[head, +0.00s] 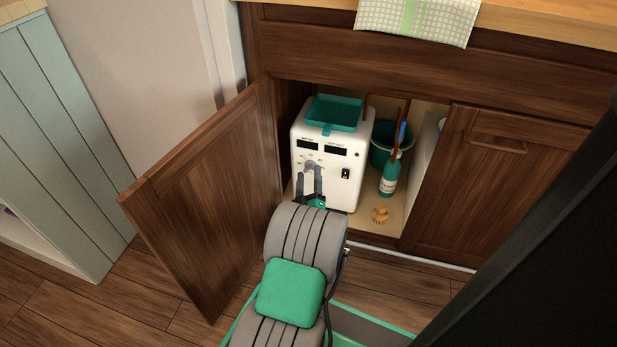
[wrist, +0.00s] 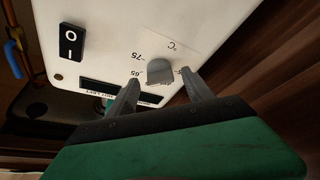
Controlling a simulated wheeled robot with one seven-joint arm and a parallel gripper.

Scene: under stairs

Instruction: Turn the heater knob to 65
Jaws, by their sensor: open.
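The white heater (head: 334,169) stands inside the open cabinet. Its grey knob (wrist: 160,71) is on the front panel, with the marks 65 and 75 and a °C sign around it in the wrist view. In the head view the knob (head: 311,165) is partly covered by my fingers. My gripper (wrist: 163,90) is open, with one finger on each side of the knob. A gap shows between the knob and each finger in the wrist view; I cannot tell whether either touches. The knob's pointer direction is unclear.
A teal tray (head: 335,113) lies on the heater. The open cabinet door (head: 208,196) stands close to my arm's left. A power switch (wrist: 72,41) is on the panel.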

